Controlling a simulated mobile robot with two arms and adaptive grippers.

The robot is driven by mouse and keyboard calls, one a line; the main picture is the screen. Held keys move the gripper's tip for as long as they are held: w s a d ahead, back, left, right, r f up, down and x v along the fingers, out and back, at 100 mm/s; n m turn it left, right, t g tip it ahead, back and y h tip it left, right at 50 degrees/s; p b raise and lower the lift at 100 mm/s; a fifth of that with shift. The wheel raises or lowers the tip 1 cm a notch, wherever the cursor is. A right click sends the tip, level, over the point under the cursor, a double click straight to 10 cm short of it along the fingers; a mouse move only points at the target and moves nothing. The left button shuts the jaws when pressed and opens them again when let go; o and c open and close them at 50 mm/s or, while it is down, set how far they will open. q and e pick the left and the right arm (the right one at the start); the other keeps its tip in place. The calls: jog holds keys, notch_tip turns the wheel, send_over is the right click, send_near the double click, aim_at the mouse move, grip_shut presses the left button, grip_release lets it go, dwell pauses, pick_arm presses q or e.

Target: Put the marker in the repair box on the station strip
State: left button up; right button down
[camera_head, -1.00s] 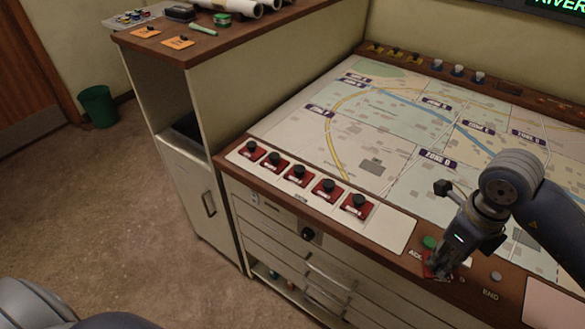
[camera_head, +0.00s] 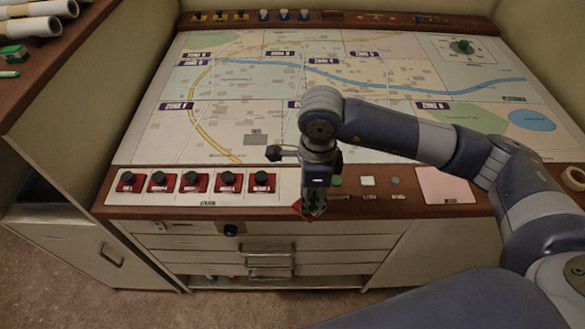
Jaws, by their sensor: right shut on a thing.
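My right gripper (camera_head: 313,212) points down over the console's front ledge, right of the white strip (camera_head: 284,186). It is shut on a red marker (camera_head: 301,208), mostly hidden by the fingers; I cannot tell whether the marker touches the ledge. Several red markers with black knobs, such as the leftmost marker (camera_head: 131,183), stand in a row on the white strip. A pink panel (camera_head: 444,184) with a small unreadable label lies on the ledge to the right of the gripper. I cannot make out which area is the repair box. My left gripper is out of view.
Drawers (camera_head: 265,243) are below. A tape roll (camera_head: 573,178) lies at the far right.

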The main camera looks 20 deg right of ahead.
jog(key=w+p, duration=0.1)
jog(key=w, duration=0.5)
jog(key=w+p, duration=0.1)
jog(key=w, duration=0.2)
jog(key=shift+w+a+f+p, duration=0.25)
jog(key=shift+w+f+p, duration=0.05)
jog(key=shift+f, duration=0.1)
notch_tip(320, 180, down, 3)
jog(key=shift+f+p, duration=0.1)
jog(key=shift+p, duration=0.8)
jog(key=shift+f, duration=0.2)
jog(key=shift+f, duration=0.1)
jog(key=shift+f+b, duration=0.15)
jog(key=shift+b, duration=0.2)
jog(key=c, duration=1.3)
grip_release()
